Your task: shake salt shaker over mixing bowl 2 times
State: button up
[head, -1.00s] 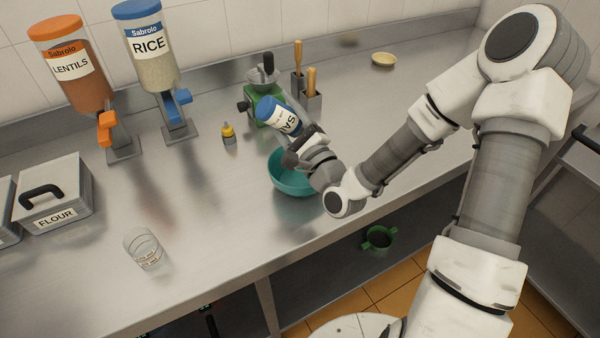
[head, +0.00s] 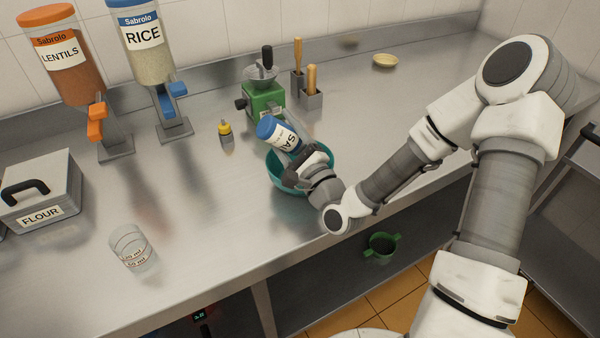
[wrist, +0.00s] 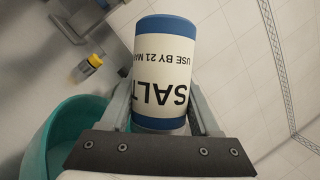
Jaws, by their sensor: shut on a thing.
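The salt shaker (head: 281,136) is a blue and white cylinder with a SALT label. My gripper (head: 297,153) is shut on it and holds it tilted above the teal mixing bowl (head: 276,176). In the head view the shaker's blue end points up and to the left, and my gripper hides part of the bowl. In the wrist view the shaker (wrist: 165,72) sits between the two fingers (wrist: 160,120), its label upside down. The bowl's rim (wrist: 62,118) shows at the lower left there. No salt grains can be made out.
A green grinder (head: 264,101) stands just behind the bowl, with a small yellow-capped bottle (head: 225,132) to its left. A measuring glass (head: 132,248) stands at the front left. Rice (head: 147,45) and lentil (head: 70,65) dispensers stand at the back left. The counter between glass and bowl is clear.

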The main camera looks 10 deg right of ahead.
notch_tip(320, 180, up, 7)
jog(key=p, duration=0.6)
jog(key=shift+f, duration=0.1)
